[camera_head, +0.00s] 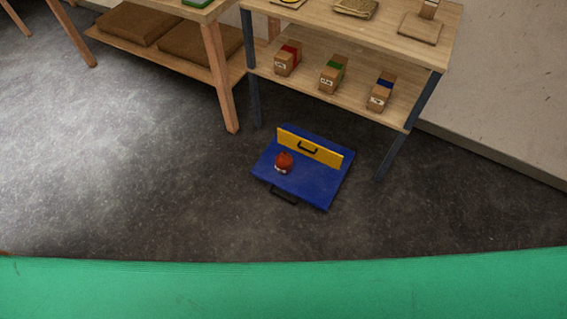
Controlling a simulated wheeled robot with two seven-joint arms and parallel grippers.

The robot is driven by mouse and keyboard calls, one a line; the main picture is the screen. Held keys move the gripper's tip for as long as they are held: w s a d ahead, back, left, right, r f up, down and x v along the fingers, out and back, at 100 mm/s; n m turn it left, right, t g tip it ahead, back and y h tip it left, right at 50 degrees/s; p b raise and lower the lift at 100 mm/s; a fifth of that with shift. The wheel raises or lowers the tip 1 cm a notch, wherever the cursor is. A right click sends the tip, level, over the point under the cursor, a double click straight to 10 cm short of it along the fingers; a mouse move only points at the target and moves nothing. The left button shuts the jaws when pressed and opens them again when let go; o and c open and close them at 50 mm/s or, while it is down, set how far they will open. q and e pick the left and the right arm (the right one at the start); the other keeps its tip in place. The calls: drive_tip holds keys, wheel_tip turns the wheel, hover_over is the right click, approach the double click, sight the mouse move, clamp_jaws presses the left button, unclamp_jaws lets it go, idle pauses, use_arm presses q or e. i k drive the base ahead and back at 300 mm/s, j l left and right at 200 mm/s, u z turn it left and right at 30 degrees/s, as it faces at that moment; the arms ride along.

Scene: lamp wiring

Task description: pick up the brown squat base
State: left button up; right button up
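A small, squat, reddish-brown object (284,162) with a pale patch low on its front sits on a blue board (312,185) on the floor. It is too small to tell whether it is the brown squat base. A flat brown square piece (418,30) with a small block at its back edge lies on the top of the shelf unit at the upper right. Neither of my grippers is in view.
The blue board has a yellow upright panel and black handles. A wooden shelf unit (345,102) behind it holds boxes with red (288,58), green (333,74) and blue (381,91) bands. A wooden table (221,75) stands left. The grey floor (120,170) is clear.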

sight(285, 162)
drive_tip(key=i+j+z, duration=0.1)
drive_tip(key=z, duration=0.3)
drive_tip(key=i+j+z, duration=0.1)
drive_tip(key=z, duration=0.25)
drive_tip(key=j+z, duration=0.15)
drive_tip(key=z, duration=0.25)
drive_tip(key=i+j+z, duration=0.1)
drive_tip(key=z, duration=0.25)
drive_tip(key=j, duration=0.1)
